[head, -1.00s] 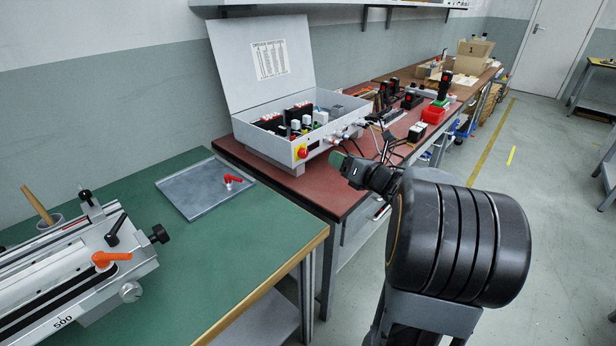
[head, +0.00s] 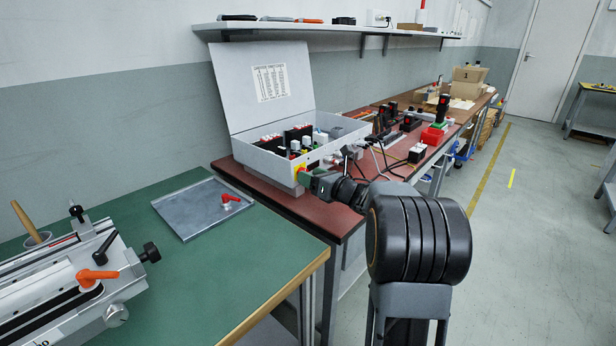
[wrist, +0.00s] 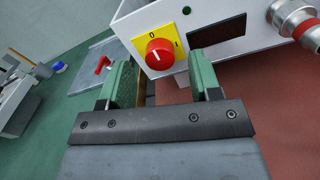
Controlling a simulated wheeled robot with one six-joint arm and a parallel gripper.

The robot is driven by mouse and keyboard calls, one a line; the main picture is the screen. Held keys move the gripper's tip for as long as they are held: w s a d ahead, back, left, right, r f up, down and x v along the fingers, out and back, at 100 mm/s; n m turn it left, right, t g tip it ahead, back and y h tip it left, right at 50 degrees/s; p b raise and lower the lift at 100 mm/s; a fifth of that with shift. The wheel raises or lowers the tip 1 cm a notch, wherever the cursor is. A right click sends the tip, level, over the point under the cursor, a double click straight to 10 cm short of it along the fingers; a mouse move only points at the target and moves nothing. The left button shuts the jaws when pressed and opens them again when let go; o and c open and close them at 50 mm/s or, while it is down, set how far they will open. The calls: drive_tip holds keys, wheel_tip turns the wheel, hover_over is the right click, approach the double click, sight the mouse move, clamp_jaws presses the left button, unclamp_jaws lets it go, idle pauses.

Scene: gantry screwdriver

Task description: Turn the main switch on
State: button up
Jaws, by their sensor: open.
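The main switch is a red knob (wrist: 160,54) on a yellow plate (wrist: 178,28) marked 0 and 1. It sits on the front of the grey control box (wrist: 240,15). The knob's exact pointing direction is hard to tell. My gripper (wrist: 163,80) is open, with its green-padded fingers apart and nothing between them. In the wrist view the knob appears just beyond the gap between the fingertips, with no clear contact. In the head view my gripper (head: 304,177) is close to the box (head: 262,163) front and hides most of the switch.
The box's lid (head: 262,85) stands open. Connectors and cables (wrist: 290,15) stick out right of the switch. A metal tray (head: 185,222) with a red-handled part (head: 230,199) lies on the green bench at left. A shelf (head: 340,28) runs above.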

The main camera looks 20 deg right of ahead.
drive_tip(key=shift+x, duration=0.9)
drive_tip(key=shift+c, duration=0.3)
drive_tip(key=c, duration=0.9)
drive_tip(key=m+p, duration=0.4)
drive_tip(key=m, duration=1.3)
drive_tip(key=shift+m+p, duration=0.4)
